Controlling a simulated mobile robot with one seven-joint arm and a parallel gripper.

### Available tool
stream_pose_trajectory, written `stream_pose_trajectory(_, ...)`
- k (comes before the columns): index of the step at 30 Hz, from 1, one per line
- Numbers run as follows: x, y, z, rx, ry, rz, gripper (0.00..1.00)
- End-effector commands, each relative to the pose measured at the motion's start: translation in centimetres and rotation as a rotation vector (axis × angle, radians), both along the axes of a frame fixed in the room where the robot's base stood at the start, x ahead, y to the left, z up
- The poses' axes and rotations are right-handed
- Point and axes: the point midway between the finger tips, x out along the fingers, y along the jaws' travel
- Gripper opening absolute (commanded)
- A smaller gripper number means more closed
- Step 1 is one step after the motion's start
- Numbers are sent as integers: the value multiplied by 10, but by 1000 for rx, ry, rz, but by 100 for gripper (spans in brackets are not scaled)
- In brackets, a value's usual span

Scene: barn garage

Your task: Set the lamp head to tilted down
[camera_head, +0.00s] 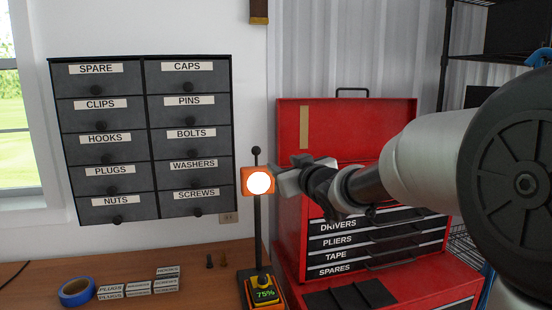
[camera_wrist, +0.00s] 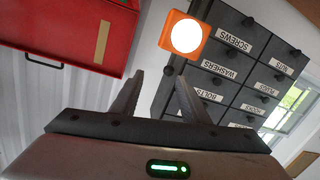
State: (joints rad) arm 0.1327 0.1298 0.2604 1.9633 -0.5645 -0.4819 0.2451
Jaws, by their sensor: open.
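The lamp has an orange head (camera_head: 255,181) with a bright round white face, set on a dark upright post (camera_head: 257,235) with a ball on top. Its orange and black base (camera_head: 263,292) reads 75% and stands on the workbench. The lamp face points toward the camera. My gripper (camera_head: 285,172) is just right of the lamp head, and its fingertips look close to it; I cannot tell whether they touch. In the wrist view my gripper (camera_wrist: 155,85) is open with nothing between the fingers, and the lamp head (camera_wrist: 184,36) shows beyond the fingertips, to the right.
A dark labelled drawer cabinet (camera_head: 148,138) hangs on the wall at left. A red tool chest (camera_head: 345,130) stands behind my arm at right. Blue tape (camera_head: 76,292), label blocks (camera_head: 138,286) and small dark pieces lie on the wooden workbench (camera_head: 195,265).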

Motion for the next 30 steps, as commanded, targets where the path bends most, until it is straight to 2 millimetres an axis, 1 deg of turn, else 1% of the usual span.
stream_pose_trajectory(1, 8, 9, -4, 20, -26, 36, 41)
stream_pose_trajectory(3, 13, 19, -1, 39, -56, 74, 41)
stream_pose_trajectory(8, 21, 29, 2, 54, -78, 100, 41)
stream_pose_trajectory(11, 33, 35, 2, 54, -78, 100, 41)
stream_pose_trajectory(24, 117, 79, 2, 54, -75, 97, 41)
stream_pose_trajectory(30, 149, 94, 3, 53, -76, 95, 41)
